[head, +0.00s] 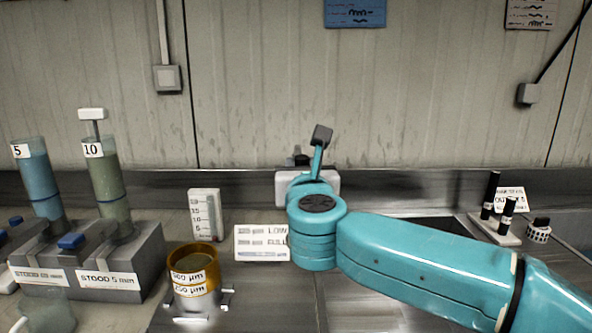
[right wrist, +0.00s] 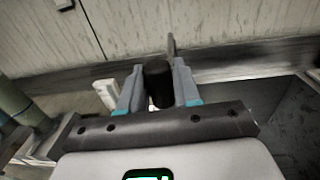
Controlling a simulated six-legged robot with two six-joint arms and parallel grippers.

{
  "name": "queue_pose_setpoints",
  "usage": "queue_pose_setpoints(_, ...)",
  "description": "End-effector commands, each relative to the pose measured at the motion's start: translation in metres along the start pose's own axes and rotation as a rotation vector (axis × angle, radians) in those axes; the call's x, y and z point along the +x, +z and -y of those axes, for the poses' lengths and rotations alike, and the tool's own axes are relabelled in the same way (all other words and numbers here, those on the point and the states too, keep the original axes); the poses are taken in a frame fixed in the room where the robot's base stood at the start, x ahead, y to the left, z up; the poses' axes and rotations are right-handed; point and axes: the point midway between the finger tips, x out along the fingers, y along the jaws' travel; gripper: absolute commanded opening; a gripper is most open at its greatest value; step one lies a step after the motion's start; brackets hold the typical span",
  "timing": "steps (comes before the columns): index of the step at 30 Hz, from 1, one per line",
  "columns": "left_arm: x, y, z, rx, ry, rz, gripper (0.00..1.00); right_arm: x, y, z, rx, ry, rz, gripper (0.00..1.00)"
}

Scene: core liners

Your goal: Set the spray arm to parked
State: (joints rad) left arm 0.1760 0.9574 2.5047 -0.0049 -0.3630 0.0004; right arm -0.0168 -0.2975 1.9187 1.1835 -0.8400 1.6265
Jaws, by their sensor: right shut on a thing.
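The spray arm shows only in part. In the right wrist view its dark, rounded grip (right wrist: 160,88) stands between the two grey fingers of my right gripper (right wrist: 159,72), which is shut on it. A thin grey upright piece shows just beyond; I cannot tell whether it belongs to the spray arm. In the head view a small dark part (head: 300,160) shows above the pale gripper body at the back edge of the bench. My own arm hides the rest, so the spray arm's position cannot be read. My left gripper is not in view.
At the left stand a grey stand (head: 128,262) with tall tubes and an amber sieve cup (head: 193,258). Behind them are a scale card (head: 205,215) and a LOW/FULL sign (head: 262,243). At the right is a white rack (head: 496,228) with black pegs. The wall is close behind.

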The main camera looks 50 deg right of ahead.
Motion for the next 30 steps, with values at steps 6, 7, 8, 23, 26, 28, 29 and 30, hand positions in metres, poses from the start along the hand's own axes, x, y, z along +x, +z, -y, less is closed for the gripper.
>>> queue_pose_setpoints(6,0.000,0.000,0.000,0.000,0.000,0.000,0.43,0.000,0.002,0.001,0.000,-0.003,0.004,0.39)
queue_pose_setpoints(7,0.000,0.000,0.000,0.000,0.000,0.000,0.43,0.000,0.002,0.001,0.000,-0.003,0.004,0.48)
queue_pose_setpoints(8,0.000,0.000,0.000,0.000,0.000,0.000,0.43,0.000,0.002,0.001,0.001,-0.003,0.004,0.50)
queue_pose_setpoints(23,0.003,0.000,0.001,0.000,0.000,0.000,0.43,-0.030,0.000,-0.001,0.003,0.006,0.003,0.50)
queue_pose_setpoints(26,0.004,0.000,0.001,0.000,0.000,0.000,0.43,-0.054,0.001,-0.002,0.005,0.008,0.005,0.50)
queue_pose_setpoints(28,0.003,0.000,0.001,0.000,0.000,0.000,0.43,-0.070,0.002,-0.002,0.005,0.008,0.005,0.50)
queue_pose_setpoints(29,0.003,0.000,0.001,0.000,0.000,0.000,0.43,-0.076,0.002,-0.002,0.004,0.008,0.005,0.50)
queue_pose_setpoints(30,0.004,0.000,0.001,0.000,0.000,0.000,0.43,-0.084,0.001,-0.002,0.004,0.008,0.004,0.50)
